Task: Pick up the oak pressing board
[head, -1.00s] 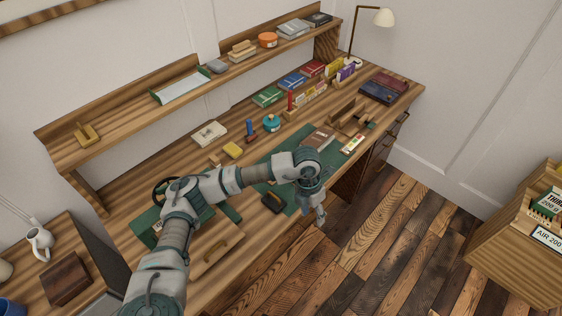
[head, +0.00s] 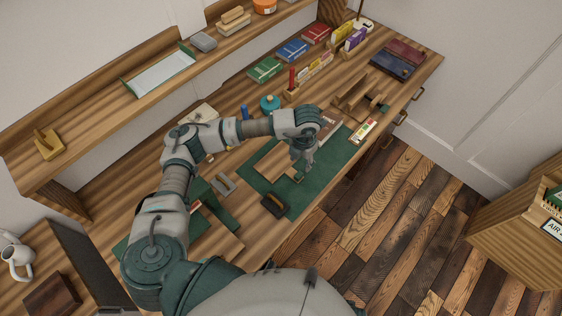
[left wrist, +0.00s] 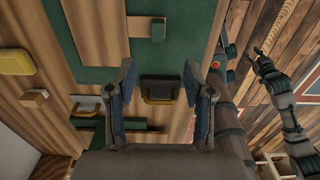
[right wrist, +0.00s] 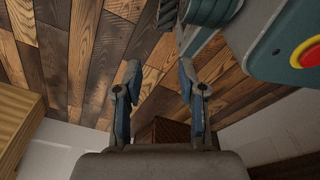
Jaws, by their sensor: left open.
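A flat light-wood board, which looks like the oak pressing board (head: 272,166), lies on the green mat (head: 249,181) on the desk, partly hidden by my left arm. My left gripper (head: 306,164) is open and empty, pointing down above the mat beside the board. Its fingers (left wrist: 160,82) frame a dark block with a brass-coloured handle (left wrist: 160,90). My right gripper (right wrist: 159,78) has its fingers apart and empty, over the floor.
The dark handled block (head: 274,205) sits near the mat's front edge. A grey handle (head: 223,184), a blue-green round container (head: 270,104) and books (head: 265,69) stand around the mat. A raised shelf (head: 90,130) runs along the back.

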